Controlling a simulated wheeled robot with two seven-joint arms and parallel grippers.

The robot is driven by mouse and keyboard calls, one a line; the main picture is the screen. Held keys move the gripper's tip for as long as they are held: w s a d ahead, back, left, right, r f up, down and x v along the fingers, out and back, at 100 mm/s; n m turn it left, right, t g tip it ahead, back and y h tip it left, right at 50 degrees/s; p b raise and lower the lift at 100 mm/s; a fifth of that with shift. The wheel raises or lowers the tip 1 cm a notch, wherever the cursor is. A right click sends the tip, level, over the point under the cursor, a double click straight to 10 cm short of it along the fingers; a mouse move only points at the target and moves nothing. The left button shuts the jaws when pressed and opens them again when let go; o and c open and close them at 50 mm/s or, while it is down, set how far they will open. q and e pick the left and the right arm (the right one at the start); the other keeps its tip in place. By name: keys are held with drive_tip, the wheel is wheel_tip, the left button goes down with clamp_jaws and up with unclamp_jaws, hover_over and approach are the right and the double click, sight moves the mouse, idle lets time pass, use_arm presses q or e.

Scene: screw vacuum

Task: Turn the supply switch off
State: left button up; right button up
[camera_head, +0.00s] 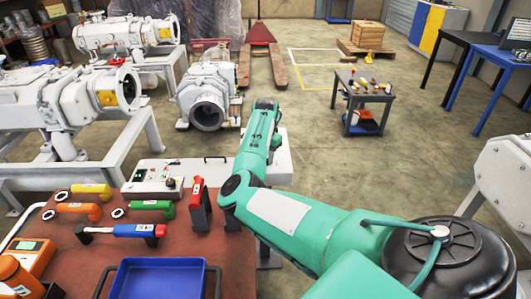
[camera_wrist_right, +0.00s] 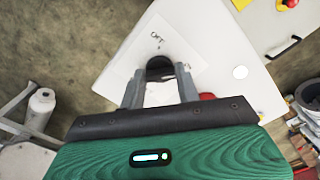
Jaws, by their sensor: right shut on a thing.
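The supply switch is a dark knob (camera_wrist_right: 159,64) on a white panel (camera_wrist_right: 118,78) in the right wrist view, with the lettering OFF printed beyond it. My right gripper (camera_wrist_right: 160,76) has its two fingers on either side of the knob and is shut on it. The knob's pointing direction is mostly hidden by the fingers. A red part (camera_wrist_right: 207,96) shows beside the right finger, partly covered. In the head view my right arm reaches to the white box (camera_head: 280,165) and hides the gripper and the switch. My left gripper is in neither view.
A red-brown table (camera_head: 185,245) at the lower left holds a blue tray (camera_head: 158,281), several coloured tools and a control box (camera_head: 152,180). White vacuum pumps (camera_head: 205,100) stand behind. A small grey cart (camera_head: 365,92) stands farther right. The floor between is clear.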

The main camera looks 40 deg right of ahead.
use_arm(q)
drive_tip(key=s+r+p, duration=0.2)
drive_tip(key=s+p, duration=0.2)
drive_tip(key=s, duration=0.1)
use_arm(e)
drive_tip(key=n, duration=0.2)
drive_tip(key=shift+s+r+n, duration=0.1)
drive_tip(key=shift+r+n, duration=0.2)
drive_tip(key=shift+r, duration=0.1)
drive_tip(key=n+p, duration=0.5)
drive_tip(key=shift+d+f+n, duration=0.1)
drive_tip(key=shift+n, duration=0.2)
drive_tip(key=n+p, duration=0.3)
drive_tip(key=n, duration=0.1)
use_arm(q)
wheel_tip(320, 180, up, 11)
drive_tip(key=p, duration=0.2)
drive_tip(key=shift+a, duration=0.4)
use_arm(e)
drive_tip(key=shift+f+n, duration=0.15)
drive_tip(key=shift+n, duration=1.95)
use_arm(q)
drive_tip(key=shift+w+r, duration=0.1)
use_arm(e)
drive_tip(key=o, duration=1)
drive_tip(key=shift+f, duration=0.1)
